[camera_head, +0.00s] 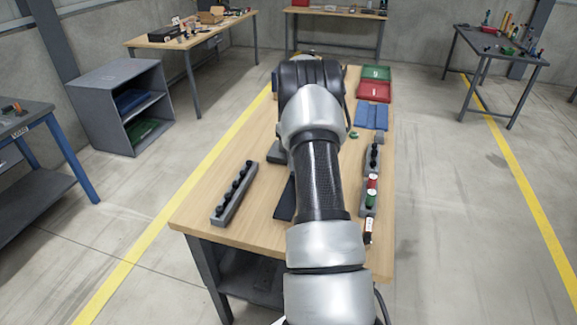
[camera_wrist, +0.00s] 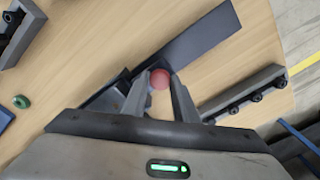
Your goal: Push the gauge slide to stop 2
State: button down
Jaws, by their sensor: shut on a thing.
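A round red knob (camera_wrist: 160,79), seemingly the gauge slide's handle, stands between the fingers of my gripper (camera_wrist: 161,92) in the wrist view. My gripper is shut on it. A long dark flat bar (camera_wrist: 205,42) runs from the knob to the upper right. A dark piece (camera_wrist: 104,98) lies at the lower left of the knob, partly hidden by my gripper. In the head view my arm covers the knob and the fingertips; only a dark strip (camera_head: 285,201) shows beside it. I cannot make out stop 2 or any stop marks.
On the wooden table (camera_head: 258,222), a grey rack with black knobs (camera_head: 235,195) stands left; it also shows in the wrist view (camera_wrist: 243,92). Another rack (camera_head: 370,188) stands right. A green ring (camera_wrist: 22,103), blue tray (camera_head: 371,116) and red tray (camera_head: 374,92) lie farther back.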

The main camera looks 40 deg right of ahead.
jog(key=shift+w+d, duration=0.4)
jog(key=shift+d, duration=0.15)
jog(key=c, duration=1.4)
grip_release()
jog(key=shift+r, duration=0.1)
notch_tip(320, 180, up, 17)
jog(key=shift+r, duration=0.15)
